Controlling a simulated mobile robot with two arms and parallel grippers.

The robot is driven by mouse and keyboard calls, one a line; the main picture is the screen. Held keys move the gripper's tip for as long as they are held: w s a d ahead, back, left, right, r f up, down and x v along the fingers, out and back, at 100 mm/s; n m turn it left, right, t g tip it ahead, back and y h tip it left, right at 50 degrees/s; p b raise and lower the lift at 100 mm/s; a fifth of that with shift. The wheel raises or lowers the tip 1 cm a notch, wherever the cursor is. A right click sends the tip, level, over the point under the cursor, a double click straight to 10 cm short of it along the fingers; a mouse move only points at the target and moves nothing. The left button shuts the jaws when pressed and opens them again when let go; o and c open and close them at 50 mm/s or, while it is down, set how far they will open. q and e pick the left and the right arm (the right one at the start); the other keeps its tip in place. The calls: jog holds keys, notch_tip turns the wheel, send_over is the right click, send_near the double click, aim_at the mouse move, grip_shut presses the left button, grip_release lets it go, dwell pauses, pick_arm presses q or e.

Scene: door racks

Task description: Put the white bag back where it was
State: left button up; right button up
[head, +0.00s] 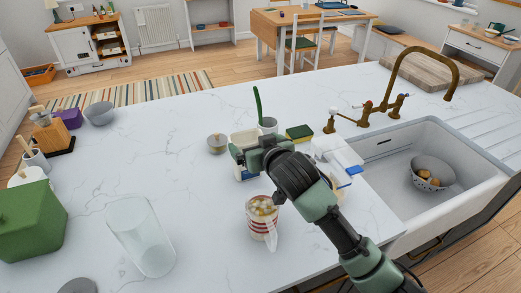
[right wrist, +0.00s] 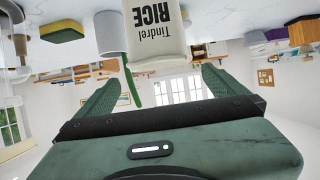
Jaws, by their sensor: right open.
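The white bag (head: 245,137) stands on the white marble counter, left of the sink. My right gripper and wrist hide part of it in the head view. In the right wrist view, which is upside down, the bag (right wrist: 155,30) shows its "Tindrel RICE" print straight ahead of the fingers. My right gripper (right wrist: 160,68) is open, with its two green fingers apart and pointing at the bag. I cannot tell whether the fingers touch it. My left gripper is not in view.
A grey cup (head: 268,125) with a green-handled tool, a small jar (head: 217,143) and a sponge (head: 299,132) stand close to the bag. A glass cylinder (head: 140,237) stands at front left. The counter's left middle is clear.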

jog(key=shift+v, duration=2.2)
